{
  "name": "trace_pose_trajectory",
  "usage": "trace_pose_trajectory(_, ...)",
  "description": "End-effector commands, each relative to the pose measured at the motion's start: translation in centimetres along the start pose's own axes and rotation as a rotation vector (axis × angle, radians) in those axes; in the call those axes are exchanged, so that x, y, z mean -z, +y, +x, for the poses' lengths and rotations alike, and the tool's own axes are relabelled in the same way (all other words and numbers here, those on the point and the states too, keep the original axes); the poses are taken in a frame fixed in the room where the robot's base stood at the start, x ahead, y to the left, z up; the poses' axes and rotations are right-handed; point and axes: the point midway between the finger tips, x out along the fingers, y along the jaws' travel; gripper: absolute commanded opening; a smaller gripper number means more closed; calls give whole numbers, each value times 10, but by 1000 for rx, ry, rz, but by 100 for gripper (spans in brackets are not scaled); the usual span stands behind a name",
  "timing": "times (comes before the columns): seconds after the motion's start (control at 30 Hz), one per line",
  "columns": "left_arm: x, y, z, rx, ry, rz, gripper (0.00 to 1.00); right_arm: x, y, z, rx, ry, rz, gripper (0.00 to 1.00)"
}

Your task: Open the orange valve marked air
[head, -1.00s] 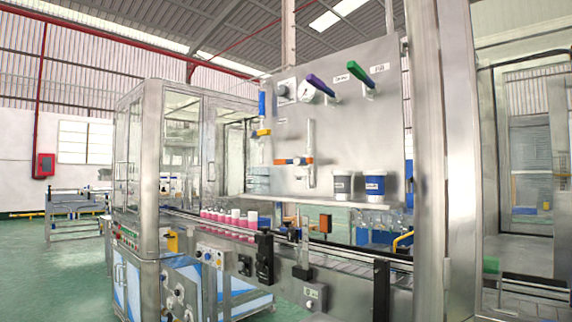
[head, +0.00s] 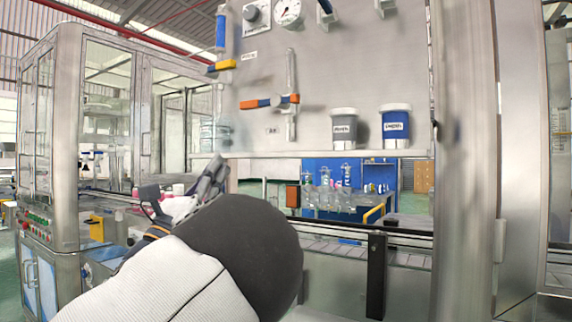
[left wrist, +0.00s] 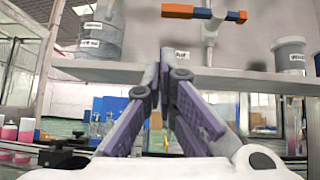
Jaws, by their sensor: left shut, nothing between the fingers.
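The orange valve (head: 252,104) is on the steel panel, its orange and blue handle lying level across a vertical white pipe. A small label is on the panel below it. In the left wrist view the valve handle (left wrist: 178,11) is at the top edge, with its label under it. My left gripper (head: 215,170) points up, lower and to the left of the valve, apart from it. In the left wrist view its fingers (left wrist: 166,58) are together and empty, in front of the shelf and below the handle. My right gripper is not in view.
A shelf (head: 300,153) with a grey tub (head: 344,128) and a blue tub (head: 395,127) runs below the valve. A yellow valve (head: 222,66) is up to its left. A clear jug (left wrist: 100,38) stands on the shelf. A steel post (head: 462,160) is at right.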

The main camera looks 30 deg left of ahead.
Motion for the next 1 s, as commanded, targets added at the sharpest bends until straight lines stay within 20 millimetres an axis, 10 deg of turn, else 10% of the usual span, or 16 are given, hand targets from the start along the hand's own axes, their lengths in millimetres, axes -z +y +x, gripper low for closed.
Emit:
trace_pose_trajectory(0.6, -22, -12, 96, 39, -42, 60, 0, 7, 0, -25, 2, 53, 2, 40)
trace_pose_trajectory(1.0, -18, -12, 108, 37, -35, 59, 0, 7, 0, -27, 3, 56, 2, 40)
